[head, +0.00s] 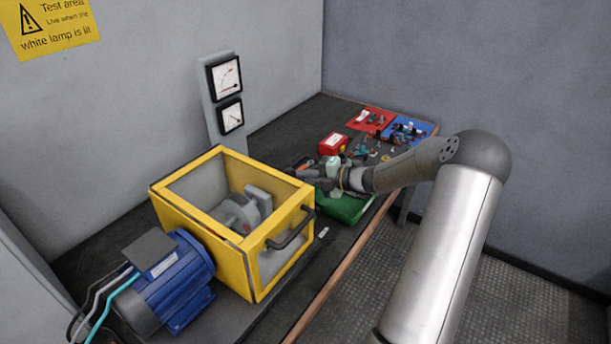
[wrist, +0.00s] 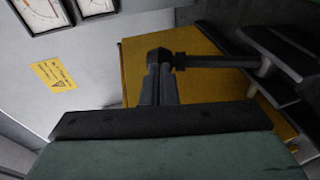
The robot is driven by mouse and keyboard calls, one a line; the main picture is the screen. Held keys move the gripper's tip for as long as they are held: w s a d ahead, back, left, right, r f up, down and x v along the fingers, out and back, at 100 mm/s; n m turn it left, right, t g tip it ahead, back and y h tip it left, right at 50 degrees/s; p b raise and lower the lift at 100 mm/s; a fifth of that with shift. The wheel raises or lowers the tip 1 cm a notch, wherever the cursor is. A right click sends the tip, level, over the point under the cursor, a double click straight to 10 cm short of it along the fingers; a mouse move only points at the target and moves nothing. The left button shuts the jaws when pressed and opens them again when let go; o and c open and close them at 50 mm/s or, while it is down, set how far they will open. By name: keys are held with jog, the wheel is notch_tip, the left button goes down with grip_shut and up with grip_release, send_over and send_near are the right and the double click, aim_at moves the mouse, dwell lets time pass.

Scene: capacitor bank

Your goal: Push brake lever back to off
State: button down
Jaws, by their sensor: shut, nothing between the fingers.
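My gripper (wrist: 157,76) is shut, with its two dark fingers close together in the wrist view. A dark rod (wrist: 212,62), which looks like the brake lever, runs to the right from the fingertips. Its blocky end lies right at the fingertips; I cannot tell whether they touch. In the head view my gripper (head: 314,180) is low over the bench, just right of the yellow-framed guard. A dark mechanism beside it is small and partly hidden, so the lever's position is unclear there.
The yellow guard (head: 200,223) with a black handle (head: 291,230) stands left of my gripper, behind a blue motor (head: 165,282). Two meters (head: 227,95) stand behind. A green box (head: 347,208), a red box (head: 333,144) and coloured trays with small parts occupy the bench to the right.

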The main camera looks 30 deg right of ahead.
jog(key=b+v, duration=0.1)
jog(key=v, duration=1.2)
jog(key=shift+s+d+f, duration=0.15)
jog(key=shift+s+d, duration=0.1)
jog(key=shift+d, duration=0.05)
